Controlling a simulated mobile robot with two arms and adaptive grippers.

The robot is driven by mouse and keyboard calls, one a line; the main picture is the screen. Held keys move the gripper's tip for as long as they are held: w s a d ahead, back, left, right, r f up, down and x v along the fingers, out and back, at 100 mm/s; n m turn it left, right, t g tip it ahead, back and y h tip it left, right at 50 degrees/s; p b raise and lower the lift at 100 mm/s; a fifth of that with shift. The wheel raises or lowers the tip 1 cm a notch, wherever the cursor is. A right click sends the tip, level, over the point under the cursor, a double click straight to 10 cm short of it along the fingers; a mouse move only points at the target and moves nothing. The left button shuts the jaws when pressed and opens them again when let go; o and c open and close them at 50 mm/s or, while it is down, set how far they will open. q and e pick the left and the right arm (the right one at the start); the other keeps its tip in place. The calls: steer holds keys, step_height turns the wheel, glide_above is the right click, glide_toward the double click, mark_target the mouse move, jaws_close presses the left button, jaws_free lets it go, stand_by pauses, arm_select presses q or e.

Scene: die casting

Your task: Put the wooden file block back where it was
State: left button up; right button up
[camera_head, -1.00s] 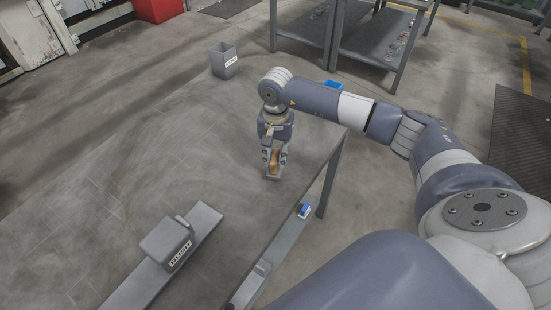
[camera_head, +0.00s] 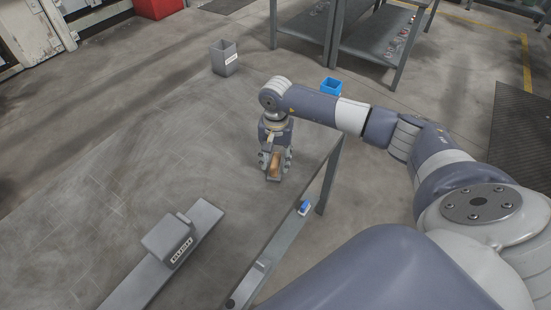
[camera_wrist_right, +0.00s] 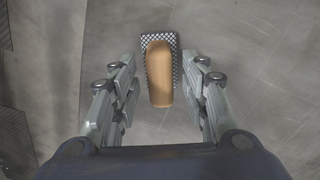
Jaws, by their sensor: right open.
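The wooden file block (camera_head: 275,164) has an orange-brown wooden top on a grey, cross-hatched base. It rests on the grey table (camera_head: 130,180) near the table's right edge. It also shows upright in the right wrist view (camera_wrist_right: 160,75). My right gripper (camera_head: 274,168) points down at the block. In the right wrist view its fingers (camera_wrist_right: 162,85) are spread, one on each side of the block, with a gap on both sides. My left gripper is not in view.
A grey device with a label (camera_head: 168,238) sits on a long bar at the front of the table. A grey bin (camera_head: 224,58) stands at the back, and a blue bin (camera_head: 331,87) is beyond the arm. A small blue-and-white item (camera_head: 304,207) lies below the right edge.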

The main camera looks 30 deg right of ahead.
mark_target(276, 159)
step_height(276, 159, up, 12)
steer(key=b, duration=0.3)
stand_by(0.6)
